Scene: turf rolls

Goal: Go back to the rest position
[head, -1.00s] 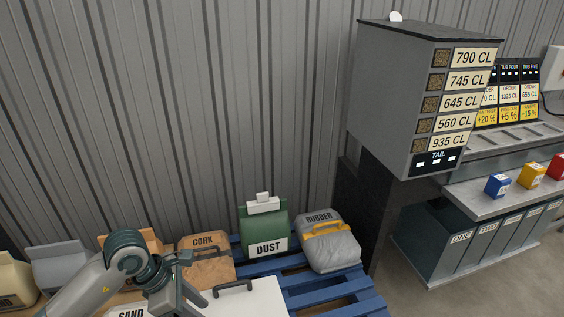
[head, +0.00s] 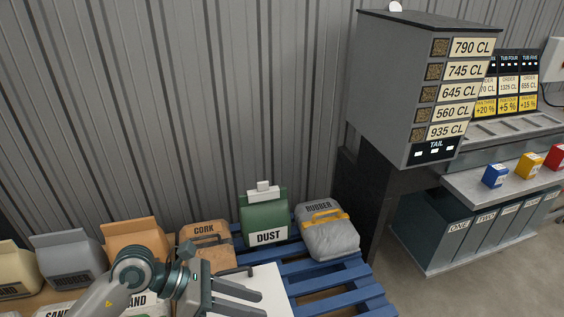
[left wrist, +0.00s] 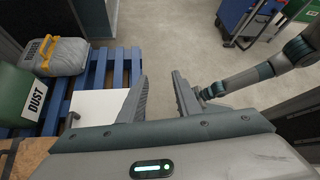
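My left gripper (head: 262,305) is at the bottom of the head view, over a white lidded box (head: 278,285) with a dark handle. Its two fingers stand apart with nothing between them, as the left wrist view (left wrist: 160,85) also shows. Part of my other arm shows at the right of the left wrist view, but its gripper cannot be made out. The right gripper is not in the head view.
A green DUST bag (head: 264,220) and grey RUBBER bag (head: 328,232) stand on a blue pallet (head: 345,285). A CORK bag (head: 205,245) and several other bags stand left. A grey price cabinet (head: 395,90) and a bench (head: 465,187) with small coloured boxes stand right.

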